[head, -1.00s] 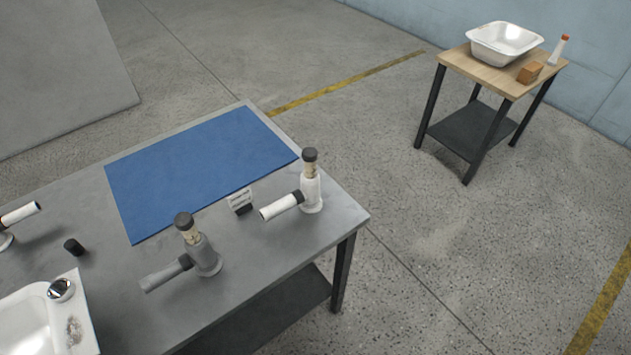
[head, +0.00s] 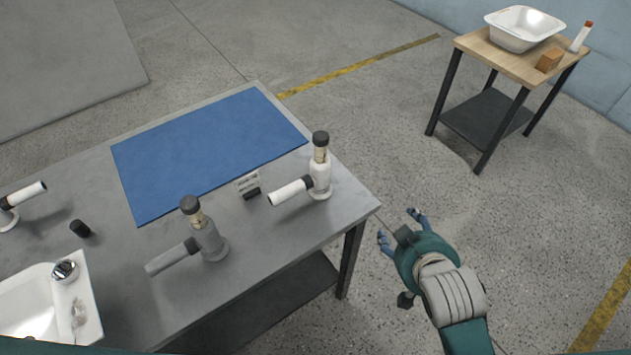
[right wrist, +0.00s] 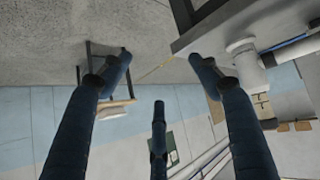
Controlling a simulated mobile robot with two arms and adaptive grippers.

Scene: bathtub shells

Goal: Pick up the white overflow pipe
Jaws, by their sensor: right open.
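A white overflow pipe (head: 320,178) with a black cap stands upright near the right edge of the metal table (head: 300,235), its side arm (head: 290,192) pointing left. It also shows at the upper right of the right wrist view (right wrist: 246,54), partly cut off. A grey pipe (head: 208,242) of like shape stands nearer the front. Another white pipe (head: 28,194) is partly cut off at the left edge. My right gripper (head: 399,224) is open and empty, right of the table's edge and apart from the pipe. My left gripper is not in view.
A blue mat (head: 210,150) covers the back of the table. A small label stand (head: 247,185), a black cap (head: 80,228) and a white tub shell (head: 40,300) are also on it. A wooden side table (head: 505,60) with a white basin (head: 524,28) stands far right.

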